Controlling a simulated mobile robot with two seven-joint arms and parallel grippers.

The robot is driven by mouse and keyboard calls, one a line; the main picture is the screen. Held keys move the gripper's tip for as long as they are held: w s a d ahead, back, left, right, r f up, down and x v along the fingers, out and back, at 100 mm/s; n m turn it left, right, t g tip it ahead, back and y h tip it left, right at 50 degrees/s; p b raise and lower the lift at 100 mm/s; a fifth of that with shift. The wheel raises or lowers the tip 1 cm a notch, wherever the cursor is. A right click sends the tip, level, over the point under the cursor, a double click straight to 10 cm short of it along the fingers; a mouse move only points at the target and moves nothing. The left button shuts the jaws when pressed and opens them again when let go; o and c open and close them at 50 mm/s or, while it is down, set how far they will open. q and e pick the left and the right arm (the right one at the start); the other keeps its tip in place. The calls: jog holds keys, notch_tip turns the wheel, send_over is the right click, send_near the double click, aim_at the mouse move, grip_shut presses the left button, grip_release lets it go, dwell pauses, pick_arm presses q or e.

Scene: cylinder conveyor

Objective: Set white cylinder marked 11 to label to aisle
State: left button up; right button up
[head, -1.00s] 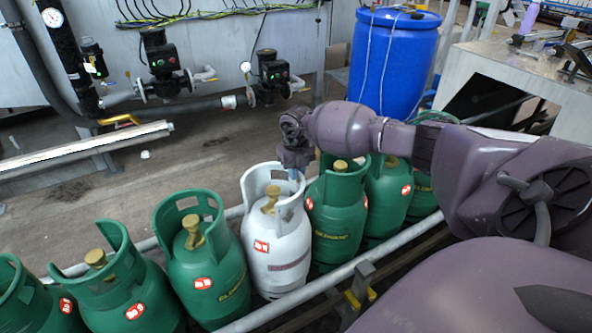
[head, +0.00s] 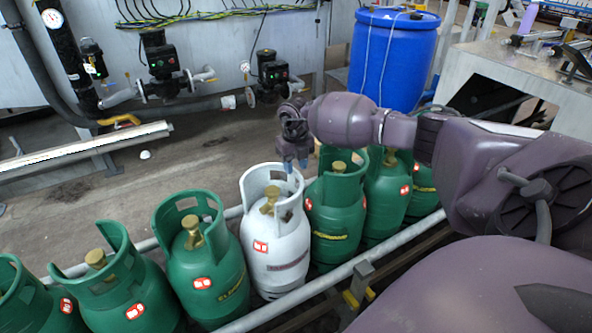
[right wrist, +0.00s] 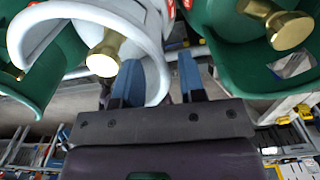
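The white cylinder (head: 275,252) stands upright in the row in the head view, with a brass valve inside its collar and a small red-and-white label whose number I cannot read surely. My right gripper (head: 295,164) is at the top right of its collar, pointing down. In the right wrist view the two blue fingers (right wrist: 160,80) are apart, one inside and one outside the white collar wall (right wrist: 163,62); I cannot tell whether either touches it. The gripper is open and holds nothing. My left gripper is not in view.
Green cylinders stand close on both sides, one left (head: 205,265) and one right (head: 335,215). A grey rail (head: 330,277) runs along the row's front. A blue barrel (head: 392,60) and a metal bench (head: 500,75) stand behind right.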

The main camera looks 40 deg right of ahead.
notch_tip(320, 180, up, 7)
jog(key=shift+r+p, duration=0.1)
jog(key=shift+p, duration=0.3)
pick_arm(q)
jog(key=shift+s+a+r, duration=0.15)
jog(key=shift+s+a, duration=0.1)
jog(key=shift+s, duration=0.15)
pick_arm(e)
jog(key=shift+r, duration=0.45)
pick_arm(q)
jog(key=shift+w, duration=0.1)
